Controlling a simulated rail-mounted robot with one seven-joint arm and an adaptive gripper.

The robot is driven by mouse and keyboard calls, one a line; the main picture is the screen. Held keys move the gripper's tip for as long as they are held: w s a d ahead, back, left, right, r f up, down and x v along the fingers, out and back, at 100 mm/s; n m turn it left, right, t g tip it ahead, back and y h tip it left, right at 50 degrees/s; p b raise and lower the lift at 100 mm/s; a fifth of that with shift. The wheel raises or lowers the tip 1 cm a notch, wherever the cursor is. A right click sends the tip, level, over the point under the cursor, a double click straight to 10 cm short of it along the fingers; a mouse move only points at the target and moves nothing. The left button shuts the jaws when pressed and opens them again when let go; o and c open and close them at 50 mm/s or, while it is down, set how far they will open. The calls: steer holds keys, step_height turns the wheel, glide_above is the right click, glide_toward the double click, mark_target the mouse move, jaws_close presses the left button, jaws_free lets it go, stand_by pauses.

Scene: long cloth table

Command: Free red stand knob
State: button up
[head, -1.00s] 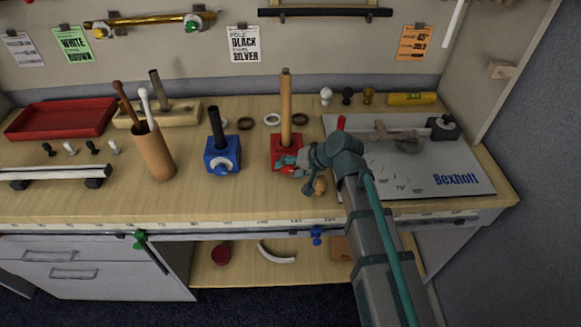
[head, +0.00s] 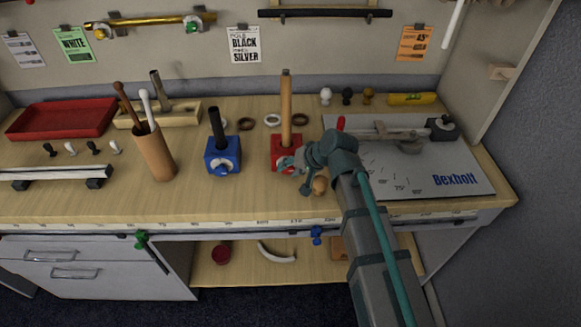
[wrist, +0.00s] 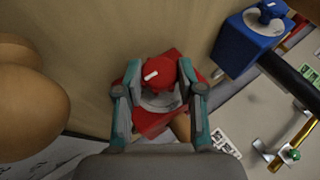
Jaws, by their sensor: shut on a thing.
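The red stand (head: 278,145) is a red block on the table with an upright wooden pole (head: 286,95). Its red knob (wrist: 163,72), with a white mark on top, faces me in the wrist view. My gripper (wrist: 160,92) has one finger on each side of the knob and is shut on it. In the head view my gripper (head: 290,163) reaches the stand's front from the right and hides most of the knob. In the wrist view the stand's block (wrist: 150,122) shows between and behind the fingers.
A blue stand (head: 222,158) with a black pole is left of the red one. A wooden cup (head: 153,155) with rods stands farther left. A grey cutting board (head: 450,185) lies at right.

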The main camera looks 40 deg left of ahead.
steer(key=h, duration=0.1)
steer(key=t+h+p, duration=0.1)
steer(key=n+t+h+p, duration=0.1)
steer(key=shift+s+a+r, duration=0.2)
steer(key=shift+a+r, duration=0.05)
steer(key=shift+a, duration=0.05)
steer(key=t+h, duration=0.3)
steer(key=shift+s+a+f+n+p, duration=0.15)
steer(key=shift+a+n+p, duration=0.1)
steer(key=shift+n+p, duration=0.15)
steer(key=t+h, duration=0.1)
steer(key=t+h+b, duration=0.1)
steer(key=n+t+h, duration=0.1)
steer(key=h, duration=0.1)
steer(key=shift+s+a+f+t, duration=0.2)
steer(key=shift+f+t, duration=0.05)
steer(key=shift+t, duration=0.15)
steer(key=shift+s+n+t+h+b, duration=0.1)
steer(key=shift+n+t+h+b, duration=0.4)
steer(key=shift+t+h+b, duration=0.55)
steer(key=shift+t, duration=0.25)
steer(key=o, duration=1.2)
steer(key=shift+d, duration=0.1)
steer(key=shift+c, duration=0.2)
steer(key=shift+r, duration=0.1)
